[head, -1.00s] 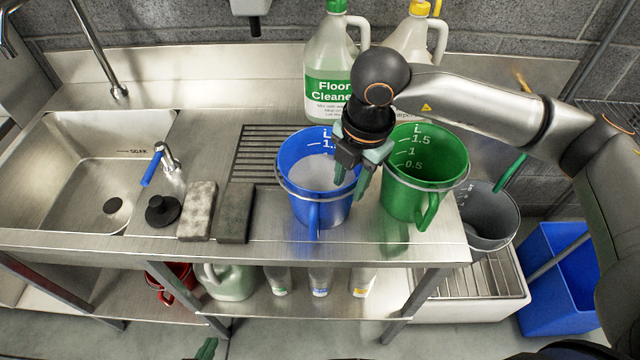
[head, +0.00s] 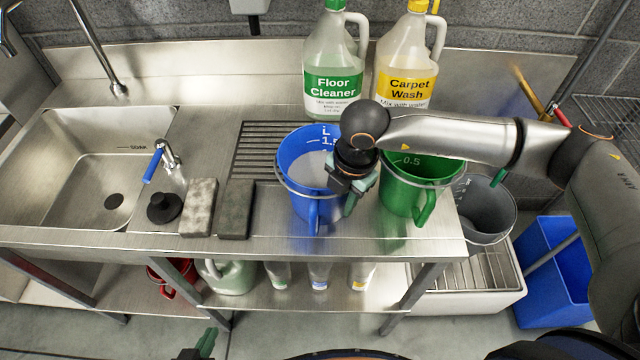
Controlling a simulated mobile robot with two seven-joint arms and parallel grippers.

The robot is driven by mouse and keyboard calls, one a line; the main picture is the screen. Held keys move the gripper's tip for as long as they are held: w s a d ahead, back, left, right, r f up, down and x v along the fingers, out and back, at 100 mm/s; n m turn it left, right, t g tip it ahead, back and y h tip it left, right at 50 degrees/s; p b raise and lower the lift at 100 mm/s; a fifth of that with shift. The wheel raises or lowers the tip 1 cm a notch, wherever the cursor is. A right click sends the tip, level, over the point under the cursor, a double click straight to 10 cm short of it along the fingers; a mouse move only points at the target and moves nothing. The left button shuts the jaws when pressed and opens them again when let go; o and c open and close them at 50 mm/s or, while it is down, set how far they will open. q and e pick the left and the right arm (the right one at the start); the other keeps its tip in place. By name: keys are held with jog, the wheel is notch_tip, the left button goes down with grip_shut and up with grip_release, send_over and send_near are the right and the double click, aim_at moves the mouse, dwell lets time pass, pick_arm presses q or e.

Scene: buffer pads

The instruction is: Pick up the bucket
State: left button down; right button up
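The blue bucket (head: 303,200) stands upright on the steel counter, its handle facing me and white measuring marks inside. It holds a pale, greyish content. The green bucket (head: 422,190) stands just to its right, partly covered by my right arm. My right gripper (head: 346,192) points down at the blue bucket's right rim, beside the green bucket. One greenish finger shows outside the blue wall; the other is hidden, so I cannot tell its opening or contact. My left gripper (head: 204,346) shows only as a green fingertip and dark body at the bottom edge.
Floor Cleaner (head: 332,75) and Carpet Wash (head: 404,70) jugs stand behind the buckets. A grey bucket (head: 487,205) stands right of the counter.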

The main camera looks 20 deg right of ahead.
grip_shut()
dwell(1.0)
jog(key=shift+w+r, duration=0.15)
jog(key=shift+w, duration=0.05)
